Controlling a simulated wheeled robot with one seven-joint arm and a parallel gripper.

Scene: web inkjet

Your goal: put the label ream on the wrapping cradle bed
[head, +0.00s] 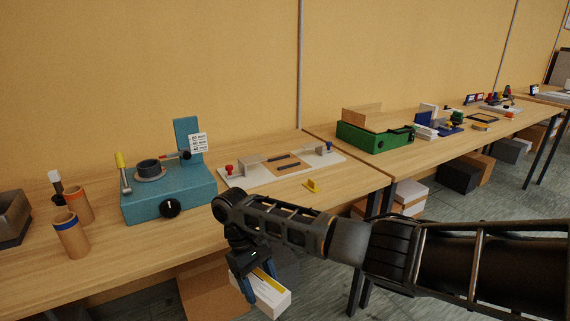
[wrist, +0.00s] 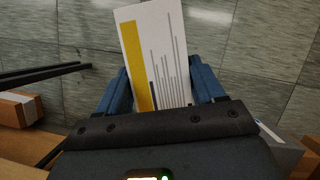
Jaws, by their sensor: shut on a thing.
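The label ream (head: 270,298) is a white block with a yellow stripe and grey bars on its face, seen close in the wrist view (wrist: 158,50). My gripper (head: 260,281) is shut on it, with one blue finger on each side, also in the wrist view (wrist: 161,88). It holds the ream in the air in front of the bench edge, below the bench top. The green device (head: 374,137) with a tan sheet and raised back panel, on the farther bench, may be the wrapping cradle; I cannot tell for sure. No gripper part touches it.
A teal machine (head: 168,193), cardboard tubes (head: 71,235) and a white fixture board (head: 240,176) stand on the near bench (head: 110,262). A small yellow piece (head: 312,185) lies near its edge. Boxes (head: 409,195) sit under the benches.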

